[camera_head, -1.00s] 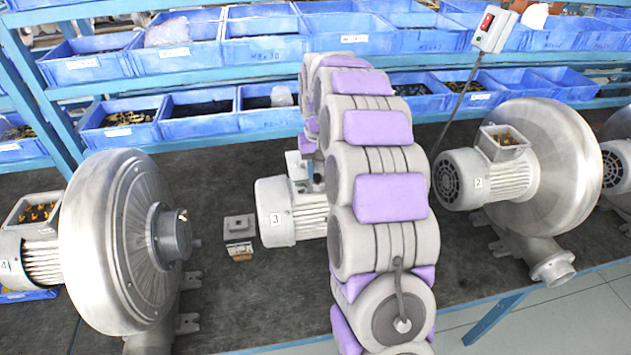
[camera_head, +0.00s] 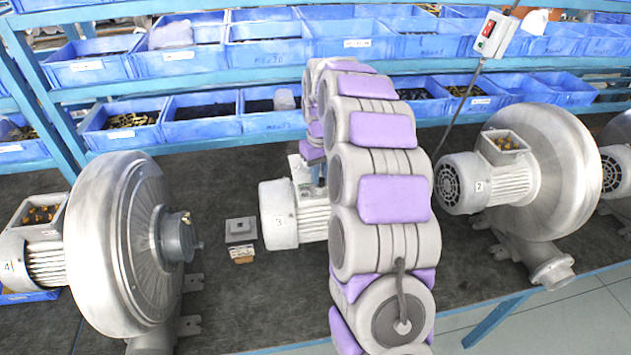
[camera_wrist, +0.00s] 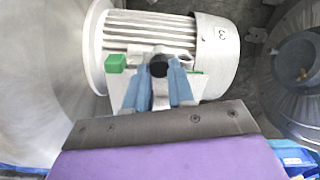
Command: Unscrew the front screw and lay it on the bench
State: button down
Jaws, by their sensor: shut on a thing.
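In the wrist view my gripper (camera_wrist: 158,88) has its two blue fingers closed around a dark, round-headed piece, which looks like the screw (camera_wrist: 158,68). The fingers are over the side of motor 3 (camera_wrist: 150,30), among pale and green parts (camera_wrist: 115,63) there. I cannot tell whether the screw still sits in its hole, as its shank is hidden. In the head view motor 3 (camera_head: 292,218) stands on the bench (camera_head: 230,310), partly behind my arm. My gripper is mostly hidden there too; a bit of blue shows just above the motor.
A grey square cover (camera_head: 240,229) and a small tan-and-white block (camera_head: 242,254) lie left of motor 3. Blower 4 (camera_head: 118,250) stands on the left, blower 2 (camera_head: 540,170) on the right. Blue bins (camera_head: 200,130) line the back. Dark bench is bare between cover and blower 4.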

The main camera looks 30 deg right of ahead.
jog(key=n, duration=0.2)
jog(key=n+p, duration=0.1)
jog(key=n, duration=0.3)
jog(key=shift+s+d+r+p, duration=0.15)
jog(key=shift+d+p, duration=0.1)
jog(key=shift+p, duration=0.15)
jog(key=n+p, duration=0.2)
jog(key=n, duration=0.2)
jog(key=shift+n, duration=0.4)
jog(key=n+p, duration=0.2)
jog(key=n, duration=0.3)
jog(key=shift+d, duration=0.1)
jog(key=n+p, duration=0.2)
jog(key=n, duration=0.4)
